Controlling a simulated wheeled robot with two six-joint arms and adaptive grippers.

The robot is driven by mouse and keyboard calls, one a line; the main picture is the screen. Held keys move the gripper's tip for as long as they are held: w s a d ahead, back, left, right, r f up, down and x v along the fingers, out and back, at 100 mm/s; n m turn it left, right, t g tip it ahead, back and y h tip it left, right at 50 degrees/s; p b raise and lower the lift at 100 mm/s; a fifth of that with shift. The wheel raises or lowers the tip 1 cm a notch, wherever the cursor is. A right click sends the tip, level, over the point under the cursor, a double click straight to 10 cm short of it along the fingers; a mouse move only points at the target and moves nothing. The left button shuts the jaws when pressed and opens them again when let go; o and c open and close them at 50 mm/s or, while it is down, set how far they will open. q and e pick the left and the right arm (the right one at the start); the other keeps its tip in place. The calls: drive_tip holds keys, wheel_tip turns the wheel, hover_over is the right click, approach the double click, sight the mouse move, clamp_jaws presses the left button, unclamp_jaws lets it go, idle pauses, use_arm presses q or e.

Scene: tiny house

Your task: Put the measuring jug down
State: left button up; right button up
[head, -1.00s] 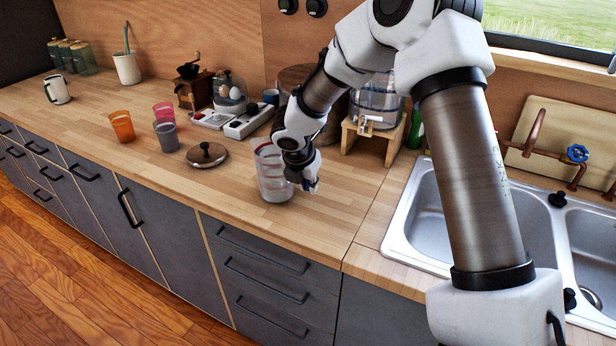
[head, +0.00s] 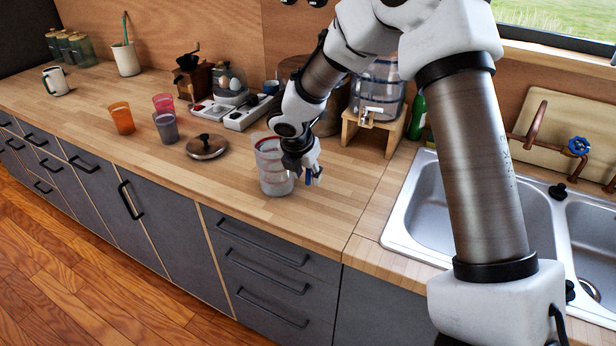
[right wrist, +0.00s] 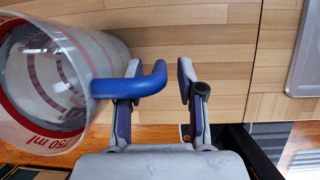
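The measuring jug (head: 275,176) is clear with red markings and stands upright on the wooden counter, near its front edge. In the right wrist view the jug (right wrist: 60,80) fills the left side, with its blue handle (right wrist: 130,86) reaching toward the fingers. My right gripper (head: 309,175) is at the right side of the jug. In the wrist view my right gripper (right wrist: 160,72) is open, with its fingers on either side of the handle's hooked end and a gap visible beside it. My left gripper is not in view.
A dark round lid (head: 207,147) lies left of the jug. Orange (head: 121,118), pink (head: 163,103) and grey (head: 166,127) cups stand farther left. A water dispenser on a wooden stand (head: 372,133) is behind right; the sink (head: 430,215) is right. Counter right of the jug is clear.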

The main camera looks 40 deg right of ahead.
drive_tip(key=v, duration=0.9)
drive_tip(key=shift+a+r+p, duration=0.25)
drive_tip(key=shift+r+p, duration=0.05)
drive_tip(key=shift+p, duration=0.05)
drive_tip(key=shift+s, duration=0.2)
